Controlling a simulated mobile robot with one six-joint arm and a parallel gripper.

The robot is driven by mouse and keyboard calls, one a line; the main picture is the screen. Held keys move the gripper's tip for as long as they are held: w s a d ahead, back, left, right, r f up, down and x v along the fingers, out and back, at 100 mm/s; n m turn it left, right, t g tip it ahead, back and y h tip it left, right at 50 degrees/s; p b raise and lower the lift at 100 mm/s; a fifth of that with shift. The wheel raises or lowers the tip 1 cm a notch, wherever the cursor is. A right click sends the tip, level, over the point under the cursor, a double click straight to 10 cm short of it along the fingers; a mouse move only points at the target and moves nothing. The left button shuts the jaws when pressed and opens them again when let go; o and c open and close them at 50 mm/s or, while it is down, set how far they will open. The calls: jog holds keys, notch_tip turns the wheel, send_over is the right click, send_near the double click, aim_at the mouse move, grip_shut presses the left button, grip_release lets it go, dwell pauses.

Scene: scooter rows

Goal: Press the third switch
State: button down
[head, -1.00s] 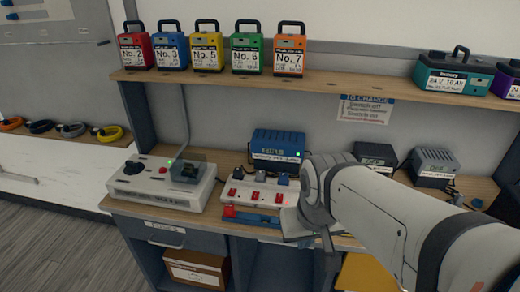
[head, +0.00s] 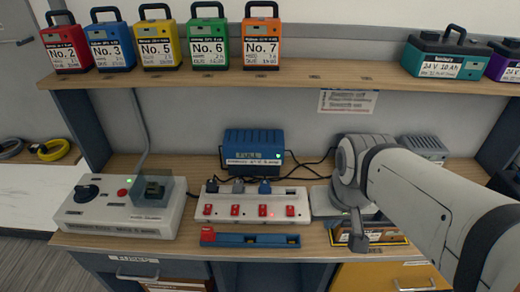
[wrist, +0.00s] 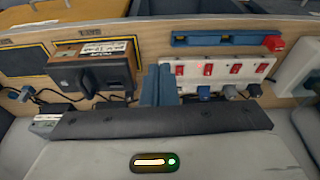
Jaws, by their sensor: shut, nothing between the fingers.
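A white power strip (head: 222,200) with a row of red switches lies on the bench, left of my gripper in the head view. Its third switch from the left (head: 262,210) is second from the left in the wrist view (wrist: 208,70), where the scene appears reversed. A blue plug (head: 264,186) sits behind that switch. My gripper (head: 358,243) points down beyond the strip's right end, over the bench, apart from the switches. Its shut blue-grey fingers (wrist: 158,86) hold nothing and show left of the strip in the wrist view.
A blue bar with a red end (head: 255,240) lies along the strip's front. A blue charger (head: 253,147) stands behind it. A control box (head: 118,205) with a clear cover is at left. Cables run behind the strip. A shelf (head: 300,74) with several battery packs hangs above.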

jog(key=w+a+f+b, duration=0.15)
jog(key=w+a, duration=0.25)
jog(key=w, duration=0.5)
jog(key=t, duration=0.1)
send_over(262, 207)
jog(key=s, duration=0.5)
notch_tip(262, 207, down, 3)
jog(key=shift+w+a+f+m, duration=0.1)
jog(key=shift+f+m, duration=0.1)
jog(key=shift+m, duration=0.1)
jog(key=x, duration=1.3)
jog(key=shift+f+b, duration=0.2)
jog(key=shift+b, duration=0.15)
jog(key=shift+f, duration=0.3)
